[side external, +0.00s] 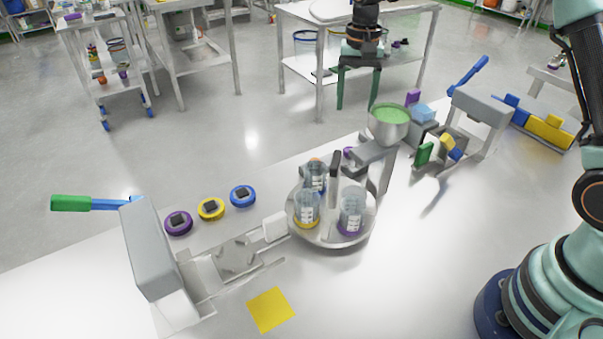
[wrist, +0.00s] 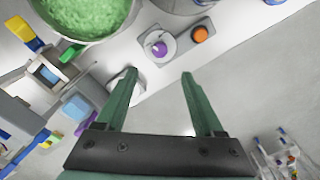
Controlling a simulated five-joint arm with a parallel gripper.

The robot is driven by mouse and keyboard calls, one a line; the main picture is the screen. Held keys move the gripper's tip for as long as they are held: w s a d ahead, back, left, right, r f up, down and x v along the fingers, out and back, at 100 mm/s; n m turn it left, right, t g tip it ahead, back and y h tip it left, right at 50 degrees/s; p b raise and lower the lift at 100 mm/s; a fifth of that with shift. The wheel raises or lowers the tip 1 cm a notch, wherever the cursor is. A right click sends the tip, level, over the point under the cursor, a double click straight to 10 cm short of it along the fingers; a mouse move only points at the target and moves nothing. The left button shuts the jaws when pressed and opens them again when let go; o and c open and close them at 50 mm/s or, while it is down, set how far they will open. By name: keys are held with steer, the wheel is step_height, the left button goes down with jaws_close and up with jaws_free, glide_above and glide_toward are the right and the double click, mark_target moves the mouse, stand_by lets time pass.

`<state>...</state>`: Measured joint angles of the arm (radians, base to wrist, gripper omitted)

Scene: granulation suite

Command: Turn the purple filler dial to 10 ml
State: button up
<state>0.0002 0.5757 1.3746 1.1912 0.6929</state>
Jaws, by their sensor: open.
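The purple dial (wrist: 158,48) sits on a pale round plate on a grey panel in the wrist view. An orange button (wrist: 200,34) is beside it. The dial's marks and setting are too small to read. A small purple piece (side external: 348,152), perhaps this dial, shows beside the metal stand in the side view, partly hidden. My gripper (side external: 357,107) is open and empty above the far side of the bench, left of the pot. In the wrist view its green fingers (wrist: 159,75) point toward the dial, apart from it, with the dial beyond the gap between the tips.
A metal pot (side external: 388,133) of green granules stands close to my gripper and shows in the wrist view (wrist: 83,35). A round turntable (side external: 328,236) holds several beakers. Purple (side external: 166,229), yellow (side external: 203,216) and blue (side external: 234,203) rings lie left.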

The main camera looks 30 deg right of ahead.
stand_by(0.3)
step_height(320, 180, down, 12)
steer(key=n, duration=1.4)
steer(key=shift+f+n, duration=0.1)
steer(key=shift+n, duration=0.2)
steer(key=shift+c, duration=0.2)
jaws_close()
